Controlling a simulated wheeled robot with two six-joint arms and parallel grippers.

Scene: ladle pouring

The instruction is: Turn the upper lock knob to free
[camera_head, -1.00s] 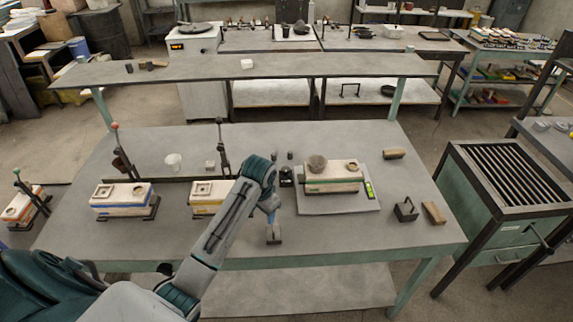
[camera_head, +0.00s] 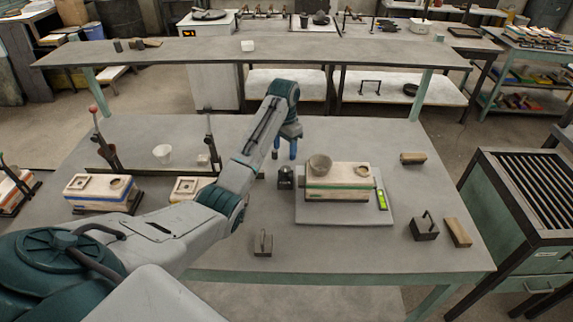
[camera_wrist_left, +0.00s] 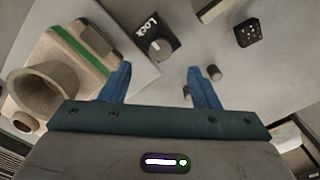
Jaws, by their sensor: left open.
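The lock knob is a round grey knob (camera_wrist_left: 160,47) on a small black block marked "Lock" in the left wrist view. The black block (camera_head: 285,178) also shows in the head view, left of the scale. I cannot tell the knob's exact setting. My left gripper (camera_wrist_left: 159,69) is open and empty, with its blue fingers pointing towards the lock block and the knob ahead between the tips. In the head view, the left gripper (camera_head: 288,152) hangs above the table just behind the block. My right gripper is in neither view.
A scale plate (camera_head: 345,218) carries a green-striped mould (camera_head: 335,193) and a grey cup (camera_head: 320,166), close right of the lock. A small dark cylinder (camera_wrist_left: 214,72) and a black dotted block (camera_wrist_left: 248,32) are near the fingers.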

